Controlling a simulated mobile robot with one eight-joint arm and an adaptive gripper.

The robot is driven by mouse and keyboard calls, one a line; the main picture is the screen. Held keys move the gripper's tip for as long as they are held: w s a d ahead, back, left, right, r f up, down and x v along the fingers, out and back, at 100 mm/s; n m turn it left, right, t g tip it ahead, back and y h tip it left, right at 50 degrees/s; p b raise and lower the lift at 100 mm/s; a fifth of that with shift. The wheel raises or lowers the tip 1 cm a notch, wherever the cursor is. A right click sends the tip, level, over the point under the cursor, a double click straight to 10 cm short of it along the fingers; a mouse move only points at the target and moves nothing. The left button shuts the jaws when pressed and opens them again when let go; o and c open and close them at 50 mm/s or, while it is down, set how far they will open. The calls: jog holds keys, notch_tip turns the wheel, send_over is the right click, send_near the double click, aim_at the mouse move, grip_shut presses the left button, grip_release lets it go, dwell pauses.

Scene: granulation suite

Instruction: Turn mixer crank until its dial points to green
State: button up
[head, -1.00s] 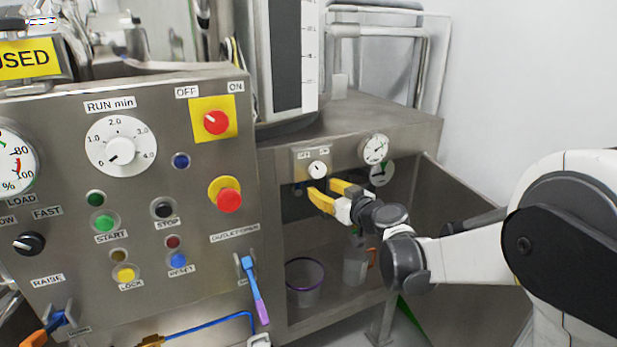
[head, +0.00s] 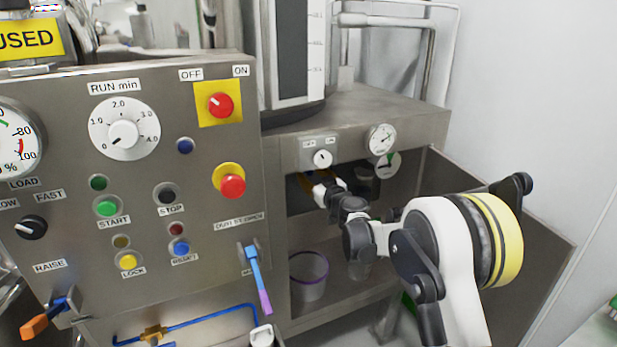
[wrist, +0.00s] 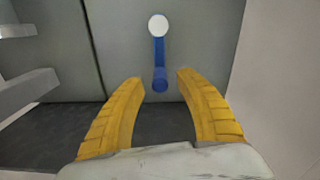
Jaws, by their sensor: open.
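The crank (wrist: 159,52) shows in the wrist view as a blue arm with a pale round hub at its top and a blue knob at its lower end. My gripper (wrist: 160,77) is open, with its yellow fingers on either side of the knob's line and nothing gripped. I cannot tell how far the knob is beyond the fingertips. In the head view my gripper (head: 308,183) reaches into the recess under the bench, and the crank is hidden there. A small dial with a green part (head: 386,165) is at the recess's right; its pointer is too small to read.
A white gauge (head: 381,139) and a small switch plate (head: 322,158) sit on the bench front above the recess. The control panel (head: 150,230) is at the left.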

jog(key=shift+w+a, duration=0.4)
jog(key=shift+w, duration=0.2)
grip_shut()
jog(key=shift+d, duration=0.1)
